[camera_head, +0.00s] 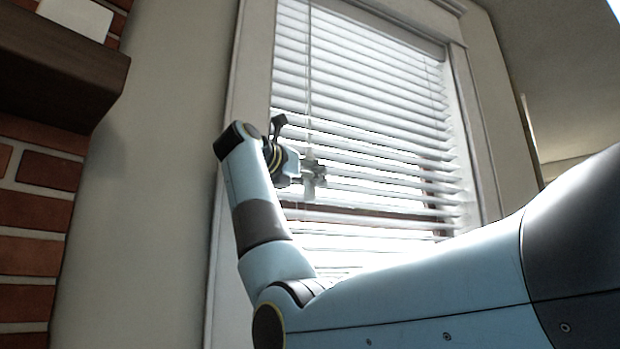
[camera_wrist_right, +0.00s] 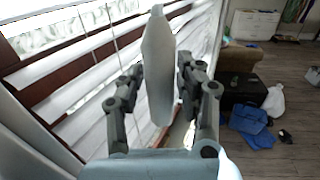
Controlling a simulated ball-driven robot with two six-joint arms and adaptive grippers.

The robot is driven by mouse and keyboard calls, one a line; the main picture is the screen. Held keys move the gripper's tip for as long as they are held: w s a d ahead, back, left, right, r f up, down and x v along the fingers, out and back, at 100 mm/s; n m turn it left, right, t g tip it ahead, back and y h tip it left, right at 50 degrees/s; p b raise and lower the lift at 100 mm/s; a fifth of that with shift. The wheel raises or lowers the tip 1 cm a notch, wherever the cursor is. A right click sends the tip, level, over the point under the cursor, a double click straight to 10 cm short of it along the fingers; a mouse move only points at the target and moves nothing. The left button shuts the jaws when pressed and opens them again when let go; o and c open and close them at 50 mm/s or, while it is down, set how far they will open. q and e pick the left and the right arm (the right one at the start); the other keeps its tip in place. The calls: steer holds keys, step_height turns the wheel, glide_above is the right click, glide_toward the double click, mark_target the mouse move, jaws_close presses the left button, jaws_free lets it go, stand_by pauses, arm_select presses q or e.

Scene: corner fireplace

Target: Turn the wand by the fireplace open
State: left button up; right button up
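The wand (camera_wrist_right: 158,70) is a pale, long, tapered piece that stands upright between the two fingers of my right gripper (camera_wrist_right: 160,72) in the right wrist view. The fingers are drawn in close on both sides of it and look shut on it. In the head view the wand (camera_head: 309,60) is a thin pale line hanging in front of the left part of the blinds. It runs down to my right gripper (camera_head: 314,172). My left gripper is not in view.
White blinds (camera_head: 370,110) cover the window, with bright gaps between slats. The window frame (camera_head: 240,95) stands beside my right arm. At the left are a brick fireplace (camera_head: 35,210) and dark mantel (camera_head: 60,65). A blue cloth (camera_wrist_right: 250,122) lies on the wooden floor.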

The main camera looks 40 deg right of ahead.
jaws_close()
steer(key=shift+d, duration=0.1)
steer(key=shift+f, duration=0.15)
steer(key=shift+w+n+t+y+b, duration=0.1)
steer(key=shift+n+t+y+b, duration=0.2)
steer(key=shift+n+t+b, duration=0.65)
steer(key=shift+t+p, duration=0.25)
steer(key=shift+p, duration=0.1)
steer(key=shift+o, duration=1.4)
jaws_free()
steer(key=shift+a, duration=0.3)
steer(key=shift+o, duration=0.4)
steer(key=shift+d, duration=0.2)
steer(key=v, duration=1.2)
